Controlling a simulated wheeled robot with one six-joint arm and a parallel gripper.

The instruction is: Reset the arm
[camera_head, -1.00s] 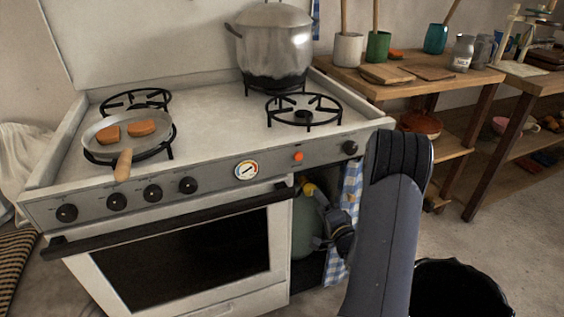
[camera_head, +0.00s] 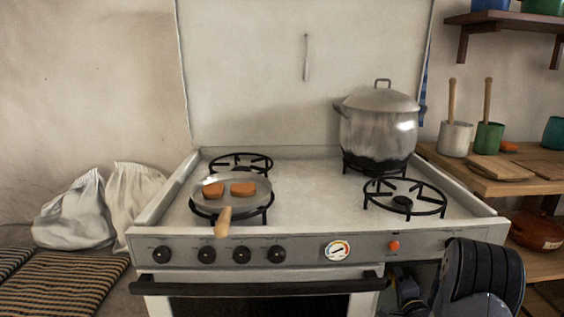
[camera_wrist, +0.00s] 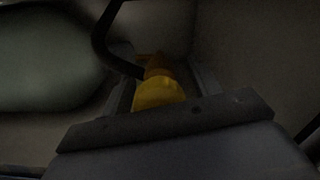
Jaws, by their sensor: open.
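My gripper (camera_wrist: 161,78) is open in the dark wrist view, with one finger on each side of a yellow fitting (camera_wrist: 158,95). I cannot tell whether the fingers touch it. A dark curved hose (camera_wrist: 103,38) runs by the fitting, and a rounded green cylinder (camera_wrist: 45,60) is at the left. In the head view my arm (camera_head: 482,275) reaches down at the lower right, in front of the space beside the oven. The gripper's fingers are hidden there.
The stove (camera_head: 300,205) fills the middle. A frying pan (camera_head: 230,199) with two brown pieces sits on the left burner and a lidded pot (camera_head: 379,130) at the back right. A wooden shelf (camera_head: 480,182) stands right, cloth sacks (camera_head: 75,215) left.

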